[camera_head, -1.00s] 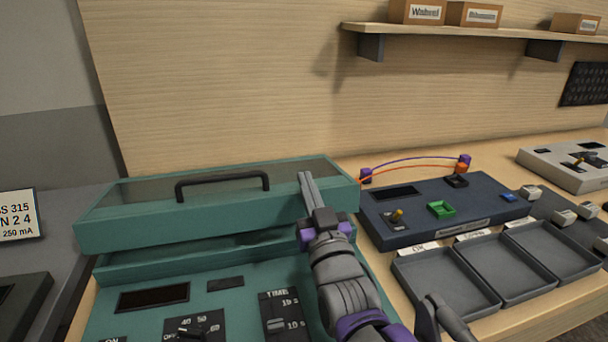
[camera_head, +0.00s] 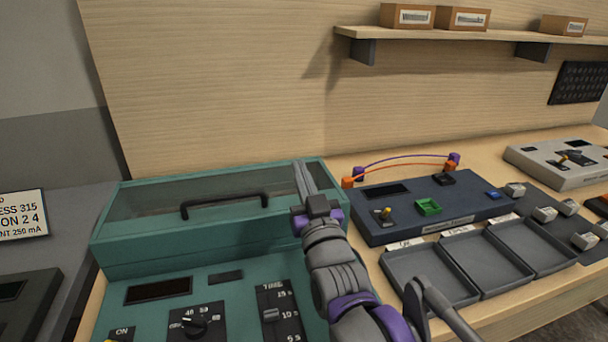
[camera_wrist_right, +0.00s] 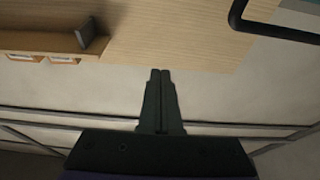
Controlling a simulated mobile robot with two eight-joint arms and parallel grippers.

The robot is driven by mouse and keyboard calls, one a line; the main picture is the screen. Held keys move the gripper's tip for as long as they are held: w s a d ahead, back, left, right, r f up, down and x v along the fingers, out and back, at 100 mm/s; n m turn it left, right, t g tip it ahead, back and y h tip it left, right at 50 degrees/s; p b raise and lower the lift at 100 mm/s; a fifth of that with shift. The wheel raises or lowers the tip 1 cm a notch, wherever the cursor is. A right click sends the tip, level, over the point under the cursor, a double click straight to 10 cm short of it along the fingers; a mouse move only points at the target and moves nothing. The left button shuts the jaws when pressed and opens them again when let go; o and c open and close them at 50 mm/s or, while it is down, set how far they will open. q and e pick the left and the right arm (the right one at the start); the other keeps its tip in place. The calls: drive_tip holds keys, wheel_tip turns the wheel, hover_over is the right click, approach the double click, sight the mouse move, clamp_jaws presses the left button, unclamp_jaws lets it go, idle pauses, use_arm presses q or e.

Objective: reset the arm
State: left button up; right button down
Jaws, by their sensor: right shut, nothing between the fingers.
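My right gripper (camera_head: 304,182) is shut and empty, its fingers pointing up and away above the right end of the teal console (camera_head: 165,262). In the right wrist view the shut fingers (camera_wrist_right: 160,82) lie together with nothing between them. The console's lid (camera_head: 130,222) has a dark see-through top and a black handle (camera_head: 225,203). The lid looks lowered onto the console. Its front panel carries a dark display (camera_head: 158,290), a rotary knob (camera_head: 190,325) and a slider (camera_head: 270,315). My left gripper is not in view.
A dark blue box (camera_head: 405,225) with a green socket (camera_head: 428,207) and purple and orange wires stands right of the console. Grey trays (camera_head: 432,277) lie in front of it. A shelf (camera_head: 480,35) with cardboard boxes hangs on the wooden back wall.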

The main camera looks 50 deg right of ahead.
drive_tip(key=s+a+f, duration=0.3)
drive_tip(key=s+f, duration=0.2)
drive_tip(key=f, duration=0.1)
drive_tip(key=shift+s+a, duration=0.2)
drive_tip(key=shift+s, duration=0.2)
